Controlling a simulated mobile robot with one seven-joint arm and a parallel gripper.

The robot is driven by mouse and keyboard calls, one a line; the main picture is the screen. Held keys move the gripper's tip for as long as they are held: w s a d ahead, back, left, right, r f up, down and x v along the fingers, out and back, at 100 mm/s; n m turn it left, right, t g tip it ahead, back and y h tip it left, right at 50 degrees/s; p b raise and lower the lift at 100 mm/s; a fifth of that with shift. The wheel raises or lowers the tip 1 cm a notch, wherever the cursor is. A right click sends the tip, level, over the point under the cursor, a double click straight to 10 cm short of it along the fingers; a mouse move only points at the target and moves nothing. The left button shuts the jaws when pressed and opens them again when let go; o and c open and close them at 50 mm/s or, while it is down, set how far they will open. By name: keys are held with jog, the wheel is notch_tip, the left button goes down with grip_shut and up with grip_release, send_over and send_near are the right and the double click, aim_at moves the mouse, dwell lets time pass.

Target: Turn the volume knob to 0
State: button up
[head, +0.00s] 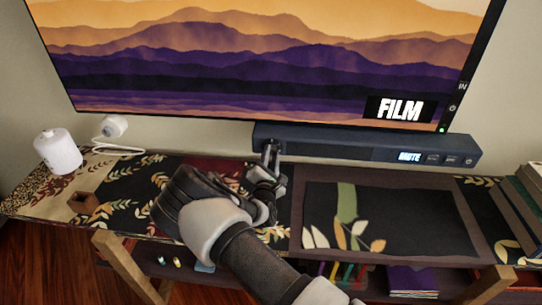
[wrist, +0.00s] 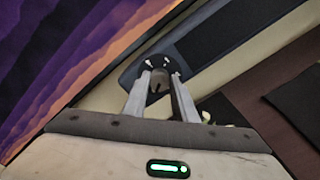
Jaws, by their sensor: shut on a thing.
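The dark soundbar (head: 330,145) lies along the back of the shelf under the screen. Its small lit display (head: 409,157) appears to read "MUTE". My gripper (head: 271,152) reaches the soundbar's left end and hides the volume knob there. In the wrist view, the round dark knob (wrist: 158,82) sits at the end of the bar, between the two fingertips of my gripper (wrist: 159,84). The fingers are shut on the knob, one on each side. White marks show around its rim.
The screen (head: 250,60) hangs close above the soundbar. A dark framed panel (head: 400,215) lies right of my arm, and books (head: 520,205) stand at far right.

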jog(key=n+p, duration=0.2)
jog(key=n, duration=1.3)
jog(key=n+p, duration=0.1)
jog(key=n, duration=1.4)
jog(key=shift+a+f+p, duration=0.15)
jog(key=shift+f+p, duration=0.05)
jog(key=shift+p, duration=0.15)
jog(key=n, duration=0.5)
jog(key=shift+n+b, duration=0.3)
jog(key=shift+b, duration=0.1)
jog(key=n+b, duration=0.1)
jog(key=n, duration=0.5)
jog(key=shift+f, duration=0.1)
jog(key=n+b, duration=0.2)
jog(key=n, duration=0.4)
